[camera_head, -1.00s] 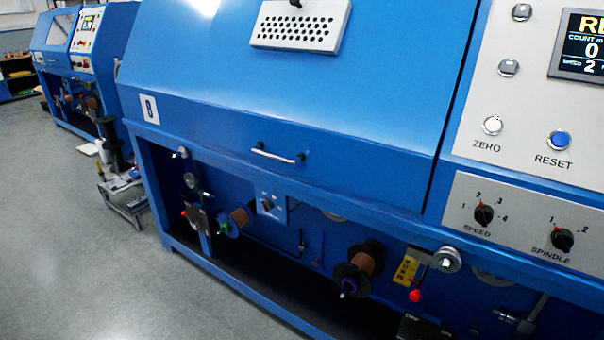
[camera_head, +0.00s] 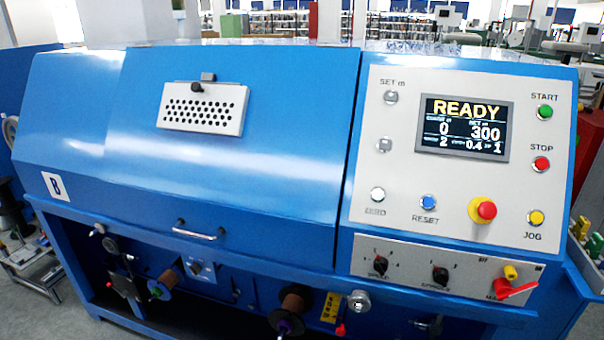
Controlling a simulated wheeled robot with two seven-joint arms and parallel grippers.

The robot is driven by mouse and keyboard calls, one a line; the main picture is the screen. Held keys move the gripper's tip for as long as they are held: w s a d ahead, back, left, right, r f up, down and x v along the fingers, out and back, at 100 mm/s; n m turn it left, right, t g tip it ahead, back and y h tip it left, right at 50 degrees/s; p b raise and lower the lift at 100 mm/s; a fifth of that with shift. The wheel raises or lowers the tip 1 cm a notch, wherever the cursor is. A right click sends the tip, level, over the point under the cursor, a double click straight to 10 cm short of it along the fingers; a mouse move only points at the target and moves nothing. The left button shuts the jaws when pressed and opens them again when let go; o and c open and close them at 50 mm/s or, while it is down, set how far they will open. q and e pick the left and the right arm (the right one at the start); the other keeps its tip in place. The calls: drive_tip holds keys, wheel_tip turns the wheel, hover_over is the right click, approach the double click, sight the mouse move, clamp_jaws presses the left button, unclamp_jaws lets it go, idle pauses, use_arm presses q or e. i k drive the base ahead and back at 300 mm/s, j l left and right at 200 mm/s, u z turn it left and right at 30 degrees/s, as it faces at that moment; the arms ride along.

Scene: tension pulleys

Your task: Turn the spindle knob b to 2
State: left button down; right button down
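The spindle knob (camera_head: 440,275) is a small black rotary knob on the grey lower strip of the blue machine marked B. Its label is blurred in this view, and its pointer appears to be toward the upper left, on the side of the 1. The speed knob (camera_head: 381,264) is a similar black knob to its left. Neither of my grippers is in view, and nothing touches the knobs.
The display (camera_head: 464,127) reads READY, with 0 and 300. A red-and-yellow emergency button (camera_head: 483,209) sits above the strip. A red main switch handle (camera_head: 515,289) is right of the spindle knob. Spools (camera_head: 290,308) and fittings project below. The panel front is unobstructed.

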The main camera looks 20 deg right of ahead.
sight(440, 274)
drive_tip(key=z, duration=1.45)
